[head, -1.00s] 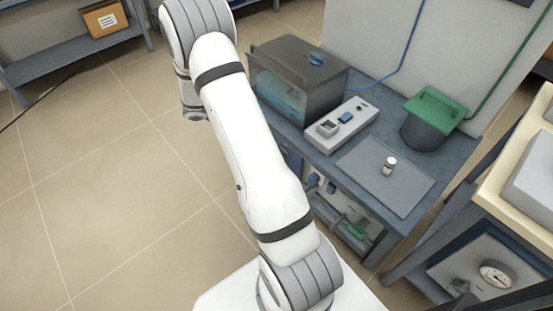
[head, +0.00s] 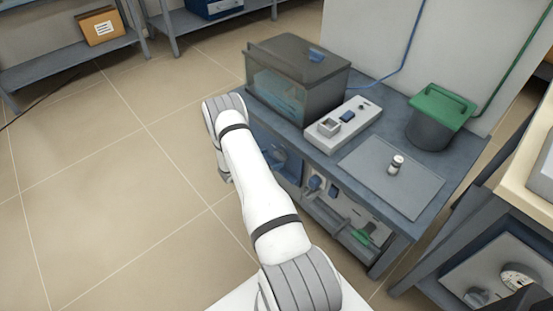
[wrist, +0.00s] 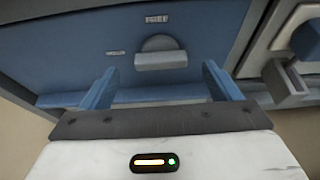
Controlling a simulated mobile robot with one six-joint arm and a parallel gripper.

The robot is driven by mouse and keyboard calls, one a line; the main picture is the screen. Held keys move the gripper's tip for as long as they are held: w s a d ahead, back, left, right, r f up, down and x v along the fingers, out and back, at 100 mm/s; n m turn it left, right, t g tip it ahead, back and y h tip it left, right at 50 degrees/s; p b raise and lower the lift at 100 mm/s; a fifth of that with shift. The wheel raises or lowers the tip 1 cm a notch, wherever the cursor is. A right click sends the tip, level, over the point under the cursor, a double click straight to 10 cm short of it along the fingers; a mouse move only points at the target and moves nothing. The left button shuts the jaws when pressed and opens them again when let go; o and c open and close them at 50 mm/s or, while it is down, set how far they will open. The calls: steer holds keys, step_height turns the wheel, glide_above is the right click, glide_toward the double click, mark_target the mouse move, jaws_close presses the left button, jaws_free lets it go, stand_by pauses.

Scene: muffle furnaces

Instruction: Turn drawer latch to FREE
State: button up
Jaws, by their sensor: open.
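The drawer latch (wrist: 160,61) shows in the wrist view as a grey bar lying level across a grey disc, on a blue drawer front (wrist: 80,50). A label that appears to read FREE (wrist: 157,19) is above it, and a smaller label (wrist: 116,52), too blurred to read, is to its left. My gripper (wrist: 161,82) is open, its two blue fingers apart on either side below the latch, with nothing between them. The latch lies ahead of the fingers, and no contact shows. In the head view my arm hides the gripper.
A grey bench (head: 405,220) carries a dark lidded box (head: 300,85), a control box (head: 345,123), a tray (head: 415,190) with a small vial (head: 396,165), and a green-lidded pot (head: 435,120). In the wrist view a grey block with a knob (wrist: 287,80) juts out at right. Floor at left is clear.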

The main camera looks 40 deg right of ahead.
mark_target(279, 156)
steer(key=shift+x, duration=1.55)
steer(key=shift+c, duration=0.3)
